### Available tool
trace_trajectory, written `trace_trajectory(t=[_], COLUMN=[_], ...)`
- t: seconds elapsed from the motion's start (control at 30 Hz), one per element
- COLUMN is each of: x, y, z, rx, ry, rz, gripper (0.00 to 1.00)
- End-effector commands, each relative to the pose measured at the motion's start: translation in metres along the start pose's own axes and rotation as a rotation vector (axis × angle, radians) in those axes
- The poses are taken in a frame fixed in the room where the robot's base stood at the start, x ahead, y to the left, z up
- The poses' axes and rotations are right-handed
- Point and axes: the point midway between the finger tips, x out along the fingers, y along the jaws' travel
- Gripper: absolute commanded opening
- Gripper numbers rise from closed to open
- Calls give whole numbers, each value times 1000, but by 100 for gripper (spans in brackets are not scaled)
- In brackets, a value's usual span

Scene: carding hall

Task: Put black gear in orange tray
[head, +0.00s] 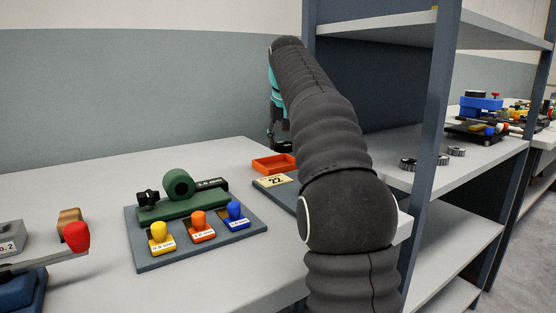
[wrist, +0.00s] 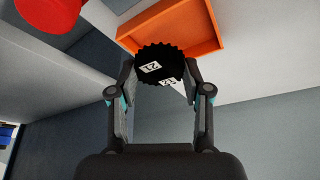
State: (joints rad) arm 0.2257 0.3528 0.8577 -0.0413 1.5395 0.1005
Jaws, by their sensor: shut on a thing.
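The black gear (wrist: 158,62) is a toothed disc with white number labels, seen in the wrist view. My gripper (wrist: 159,72) is shut on it, one finger at each side. The orange tray (wrist: 207,24) shows just beyond the gear in the wrist view, which overlaps part of it. In the head view the tray (head: 274,169) stands at the back right of the table. My gripper (head: 279,138) is above and behind the tray there, partly hidden by my arm. The gear cannot be made out in the head view, and its height above the tray is unclear.
A grey plate labelled 22 (head: 274,182) lies in front of the tray, partly behind my arm. A board (head: 150,262) with a green fixture and coloured knobs is to the left. A red object (wrist: 46,12) shows in the wrist view.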

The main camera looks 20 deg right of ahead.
Motion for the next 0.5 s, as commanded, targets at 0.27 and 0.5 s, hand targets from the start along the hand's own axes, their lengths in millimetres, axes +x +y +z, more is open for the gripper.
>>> trace_trajectory(t=[0.27,0.5], x=[19,48], y=[-17,-17], z=[-5,8], rx=[-1,-2], ry=[0,0], rz=[0,0], gripper=[8,8])
